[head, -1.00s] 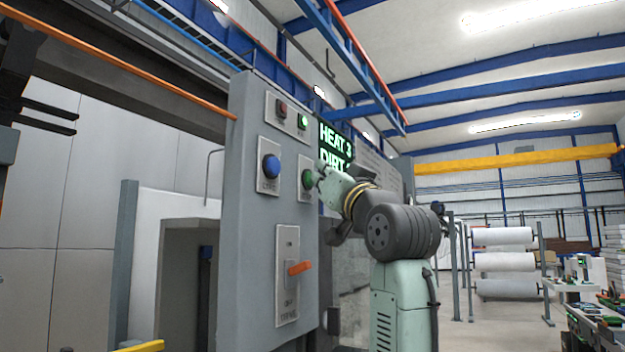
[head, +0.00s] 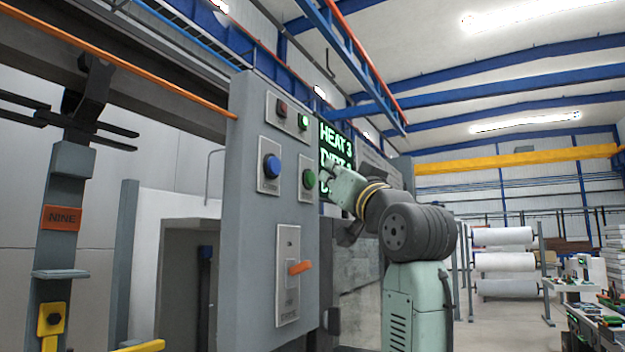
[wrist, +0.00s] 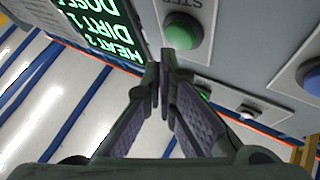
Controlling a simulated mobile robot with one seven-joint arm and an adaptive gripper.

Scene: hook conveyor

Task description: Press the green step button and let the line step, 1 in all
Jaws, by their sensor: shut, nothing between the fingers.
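The green step button (head: 309,179) sits on a light plate on the side of the grey control panel (head: 245,215). In the wrist view it shows as a round green dome (wrist: 182,32) beside the word STEP. My gripper (head: 326,172) is to the right of the button in the head view, with a small gap between them. In the wrist view the fingertips (wrist: 164,58) are together, empty, just below the button. A hanger with an orange NINE tag (head: 62,218) hangs from the overhead line at the left.
A blue button (head: 271,166), an orange lever (head: 300,267), a dark red lamp (head: 282,107) and a lit green lamp (head: 305,121) are on the panel. A display (head: 337,147) with green text, including HEAT 3, is behind my gripper.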

